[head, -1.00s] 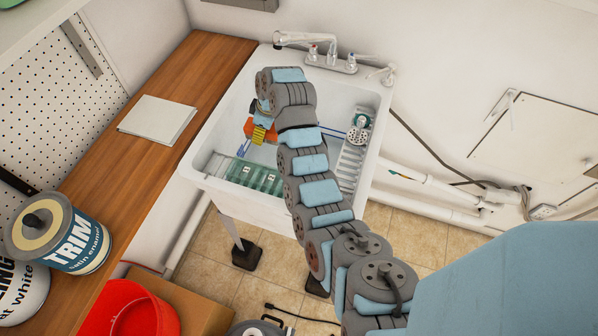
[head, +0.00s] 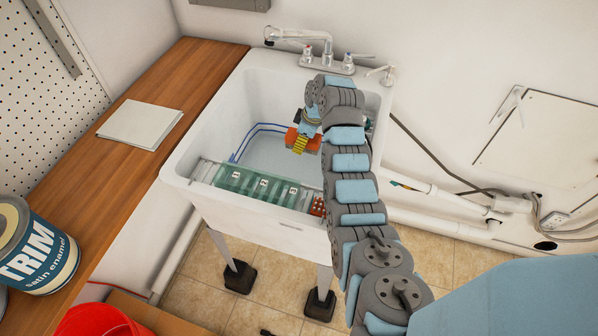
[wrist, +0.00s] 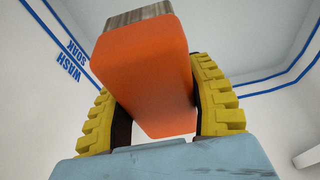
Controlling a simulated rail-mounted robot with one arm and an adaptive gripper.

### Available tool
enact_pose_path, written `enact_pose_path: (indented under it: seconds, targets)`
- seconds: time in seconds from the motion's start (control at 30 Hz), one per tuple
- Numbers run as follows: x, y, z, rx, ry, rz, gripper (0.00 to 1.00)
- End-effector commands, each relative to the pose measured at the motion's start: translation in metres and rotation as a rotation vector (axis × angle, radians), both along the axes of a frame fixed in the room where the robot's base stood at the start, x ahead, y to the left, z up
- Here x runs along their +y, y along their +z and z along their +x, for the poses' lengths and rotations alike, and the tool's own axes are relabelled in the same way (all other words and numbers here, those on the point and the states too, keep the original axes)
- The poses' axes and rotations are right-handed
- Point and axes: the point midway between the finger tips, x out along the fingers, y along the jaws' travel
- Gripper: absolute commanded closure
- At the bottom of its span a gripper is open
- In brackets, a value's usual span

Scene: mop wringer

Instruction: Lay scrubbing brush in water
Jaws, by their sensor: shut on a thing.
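An orange scrubbing brush (head: 292,137) with tan-brown bristles is in my gripper (head: 300,144), inside the white sink (head: 180,168). In the wrist view the brush's orange block (wrist: 148,75) sits between the two yellow fingers of my gripper (wrist: 165,110), which are shut on it. Its bristles (wrist: 138,16) show at the far end. The gripper hangs in the basin, right of its middle. Blue lines run along the basin walls, with the words WASH and SOAK in the wrist view. I cannot make out a water surface or how far the brush is above the basin floor.
A green ribbed panel (head: 250,184) with white labels lies across the sink's front. A small red dotted item (head: 318,206) is at its right end. The faucet (head: 325,55) stands at the back rim.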

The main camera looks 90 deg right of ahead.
Motion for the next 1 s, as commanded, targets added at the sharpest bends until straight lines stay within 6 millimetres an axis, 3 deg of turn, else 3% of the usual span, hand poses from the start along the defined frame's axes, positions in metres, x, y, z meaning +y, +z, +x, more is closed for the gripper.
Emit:
enact_pose_path:
  seconds: [0.2,0.5,1.0]
  targets:
    - [0.001,-0.046,0.0,0.001,0.0,0.005,0.85]
    - [0.001,-0.087,0.001,0.0,0.001,0.001,0.85]
    - [0.0,-0.109,0.0,0.0,0.0,0.001,0.85]
